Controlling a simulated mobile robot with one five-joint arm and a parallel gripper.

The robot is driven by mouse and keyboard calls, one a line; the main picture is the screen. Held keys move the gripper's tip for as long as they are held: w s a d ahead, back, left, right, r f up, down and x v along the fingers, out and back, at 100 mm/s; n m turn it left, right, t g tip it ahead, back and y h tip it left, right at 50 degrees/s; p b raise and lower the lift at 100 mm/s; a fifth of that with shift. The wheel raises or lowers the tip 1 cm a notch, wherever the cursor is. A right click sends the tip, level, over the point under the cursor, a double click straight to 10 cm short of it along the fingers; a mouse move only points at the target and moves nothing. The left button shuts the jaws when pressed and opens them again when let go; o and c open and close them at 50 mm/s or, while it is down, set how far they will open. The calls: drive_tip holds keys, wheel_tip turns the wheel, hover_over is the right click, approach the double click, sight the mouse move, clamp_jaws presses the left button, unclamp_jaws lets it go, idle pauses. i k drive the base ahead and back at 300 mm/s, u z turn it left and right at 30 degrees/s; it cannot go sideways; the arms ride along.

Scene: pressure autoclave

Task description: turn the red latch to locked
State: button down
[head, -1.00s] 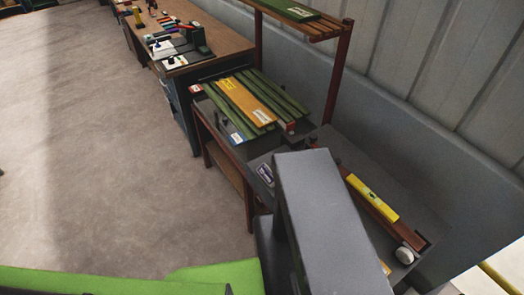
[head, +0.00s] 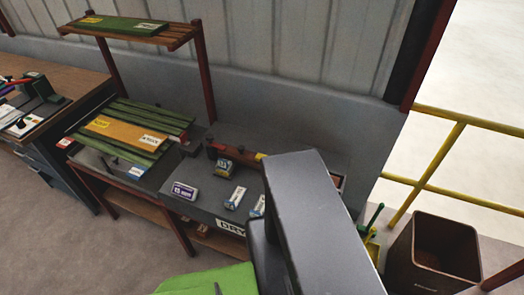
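I see neither the red latch nor an autoclave in the head view. A large grey block-shaped part of my own body fills the lower middle and covers part of the bench behind it. My gripper does not show, so I cannot see whether it is open or shut.
A grey bench (head: 205,205) holds small labelled boxes (head: 185,191) and green and orange slats (head: 110,130). A wooden shelf (head: 180,36) stands above. A brown bin (head: 432,260) and a yellow railing (head: 437,163) are at right. Bare floor (head: 40,235) shows at lower left.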

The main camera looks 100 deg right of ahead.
sight(210, 136)
drive_tip(key=z, duration=0.75)
drive_tip(key=k, duration=0.65)
drive_tip(key=i, duration=0.5)
drive_tip(key=u, duration=0.05)
